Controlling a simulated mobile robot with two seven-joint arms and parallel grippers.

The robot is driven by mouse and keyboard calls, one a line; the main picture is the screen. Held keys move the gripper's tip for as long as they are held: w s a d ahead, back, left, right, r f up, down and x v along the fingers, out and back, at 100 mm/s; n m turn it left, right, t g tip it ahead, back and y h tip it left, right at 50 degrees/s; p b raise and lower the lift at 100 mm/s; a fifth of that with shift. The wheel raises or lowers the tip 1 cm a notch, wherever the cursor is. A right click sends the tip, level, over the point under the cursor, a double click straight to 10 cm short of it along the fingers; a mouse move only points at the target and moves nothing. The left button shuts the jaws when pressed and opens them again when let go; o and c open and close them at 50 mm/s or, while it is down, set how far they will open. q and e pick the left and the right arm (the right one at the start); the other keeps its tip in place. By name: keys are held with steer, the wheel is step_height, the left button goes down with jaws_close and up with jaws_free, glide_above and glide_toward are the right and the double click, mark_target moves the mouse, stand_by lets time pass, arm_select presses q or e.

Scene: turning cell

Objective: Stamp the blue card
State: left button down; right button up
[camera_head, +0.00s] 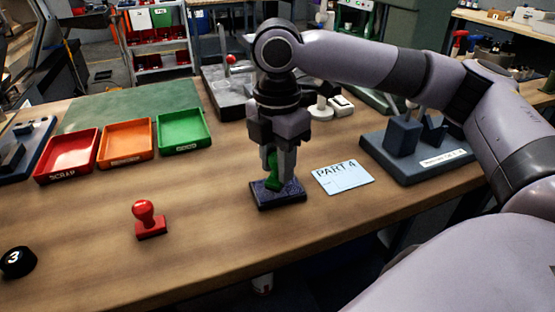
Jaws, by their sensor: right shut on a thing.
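My right gripper (277,172) points straight down and is shut on a green stamp (271,182). The stamp stands upright at a dark, square ink pad (292,197); its lower end appears to be on the pad, but I cannot tell whether it touches. The pale blue card (343,178), marked "PART 4", lies flat on the table just right of the pad. A red stamp (145,216) stands upright on the table to the left. My left gripper is not in view.
A red tray (66,172) labelled SCRAP, an orange tray (125,160) and a green tray (184,146) stand at the left. A dark fixture (432,168) is right of the card. A black object marked 3 (18,262) is front left. The table's front middle is clear.

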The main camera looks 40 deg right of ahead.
steer(key=shift+f, duration=0.5)
stand_by(0.8)
step_height(320, 180, up, 5)
steer(key=p, duration=0.7)
steer(key=shift+r+p, duration=1.05)
steer(key=shift+p, duration=0.2)
